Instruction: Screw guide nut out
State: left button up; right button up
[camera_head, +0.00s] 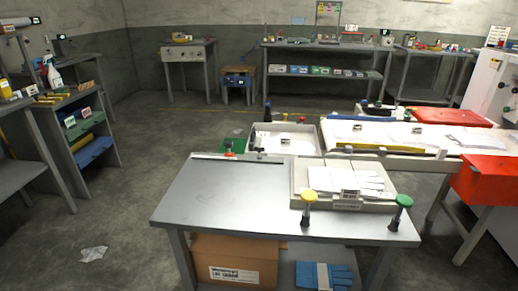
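I cannot single out a guide nut by sight. A yellow-capped post (309,198) stands at the front edge of the grey metal table, and a green-capped post (402,202) stands at its front right corner. A small red-and-dark fitting (229,150) sits at the table's far left edge, too small to make out. Dark knobs and fittings also show around the white trays behind the table. Neither of my grippers is in view.
The grey table (225,195) is bare on its left. A tray (345,204) of white sheets sits on its right. A cardboard box (236,245) and blue gloves (325,275) lie below. Shelves (90,135) stand left, a red bin (487,183) right. Crumpled paper (93,254) lies on open floor.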

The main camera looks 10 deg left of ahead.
aim_at(259, 150)
jog(key=i+l+u, duration=0.15)
jog(key=u, duration=0.25)
jog(key=i+l+u, duration=0.5)
jog(key=u, duration=0.35)
jog(key=i+l+u, duration=0.15)
jog(key=l+u, duration=0.25)
